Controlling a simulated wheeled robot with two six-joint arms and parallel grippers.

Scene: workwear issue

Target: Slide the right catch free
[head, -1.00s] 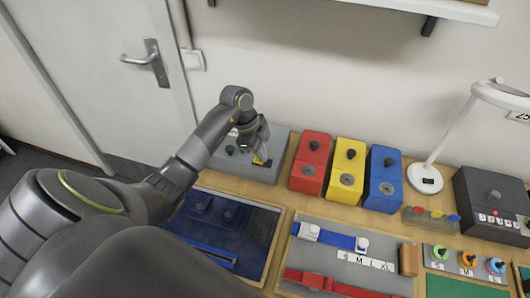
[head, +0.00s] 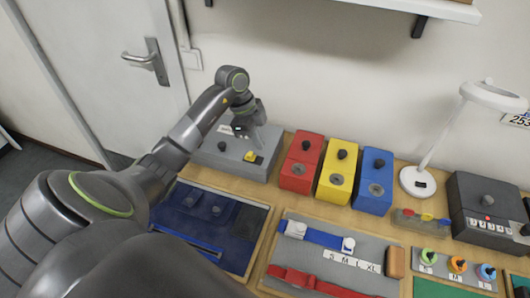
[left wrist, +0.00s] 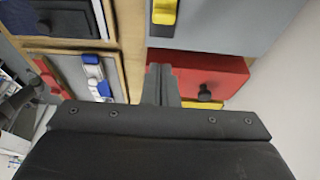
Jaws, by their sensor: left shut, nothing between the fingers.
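A grey box (head: 212,155) stands at the back left of the table in the head view. A small yellow catch (head: 252,157) sits near its front right; a yellow piece that looks like it shows at the top of the left wrist view (left wrist: 164,11). A black knob (head: 222,146) stands on the box left of the catch. My left gripper (head: 254,140) is over the box, just behind and above the catch. Its fingers are shut and empty, and the wrist view shows them (left wrist: 160,80) apart from the yellow piece. My right gripper is not in view.
Red (head: 301,161), yellow (head: 337,170) and blue (head: 374,181) boxes with black knobs stand right of the grey box. A blue tray (head: 245,258) and a grey mat with straps (head: 350,277) lie in front. A lamp (head: 417,181) stands farther right.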

